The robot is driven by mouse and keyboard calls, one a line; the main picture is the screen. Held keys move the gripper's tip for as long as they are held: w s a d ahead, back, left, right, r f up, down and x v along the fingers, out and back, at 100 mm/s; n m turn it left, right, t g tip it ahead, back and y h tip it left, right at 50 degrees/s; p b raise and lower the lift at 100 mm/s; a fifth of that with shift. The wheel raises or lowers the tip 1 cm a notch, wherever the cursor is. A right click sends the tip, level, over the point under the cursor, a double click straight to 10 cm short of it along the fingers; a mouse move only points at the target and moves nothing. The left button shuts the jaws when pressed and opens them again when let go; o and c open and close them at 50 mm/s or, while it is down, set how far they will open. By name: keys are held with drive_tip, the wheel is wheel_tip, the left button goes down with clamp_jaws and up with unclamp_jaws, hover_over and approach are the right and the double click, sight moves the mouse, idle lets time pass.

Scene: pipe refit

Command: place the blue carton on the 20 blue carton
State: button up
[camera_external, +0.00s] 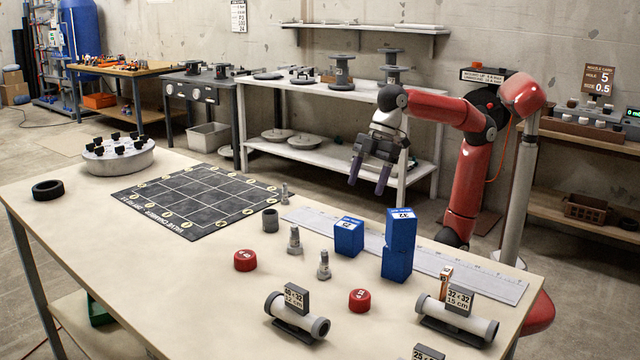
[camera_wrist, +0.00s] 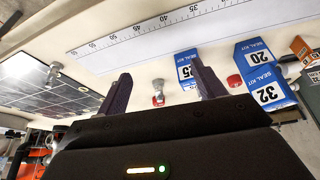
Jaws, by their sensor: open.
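A blue carton marked 32 (camera_external: 401,229) stands on top of another blue carton (camera_external: 396,264) near the right of the table. In the wrist view the upper one reads 32 (camera_wrist: 268,93), and the one with it reads 20 (camera_wrist: 256,54). The upper carton looks slightly turned on the lower one. A separate blue carton (camera_external: 348,238) stands left of the stack; in the wrist view its label looks like 25 (camera_wrist: 187,70). My gripper (camera_external: 369,178) is open and empty, raised behind and above the cartons, apart from them.
A long white ruler (camera_external: 302,218) lies along the table's far side behind the cartons. Bolts (camera_external: 294,240), red caps (camera_external: 360,300) and pipe fittings (camera_external: 458,318) stand nearby. Bare tabletop lies front left.

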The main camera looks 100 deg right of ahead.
drive_tip(key=s+d+f+m+t+h, duration=0.1)
drive_tip(key=s+d+f+m, duration=0.3)
drive_tip(key=d+f, duration=0.3)
drive_tip(key=s+d+f+m+h, duration=0.1)
drive_tip(key=s+d+f+m, duration=0.2)
drive_tip(key=f, duration=1)
drive_tip(key=s+d, duration=0.3)
drive_tip(key=d, duration=0.2)
drive_tip(key=shift+d+f+m+t+h, duration=0.2)
drive_tip(key=shift+f+m+t+h, duration=0.1)
drive_tip(key=shift+m+t+h, duration=0.1)
drive_tip(key=shift+s, duration=0.1)
wheel_tip(320, 180, down, 20)
drive_tip(key=b, duration=1.9)
drive_tip(key=shift+r+b, duration=0.25)
drive_tip(key=shift+b, duration=0.05)
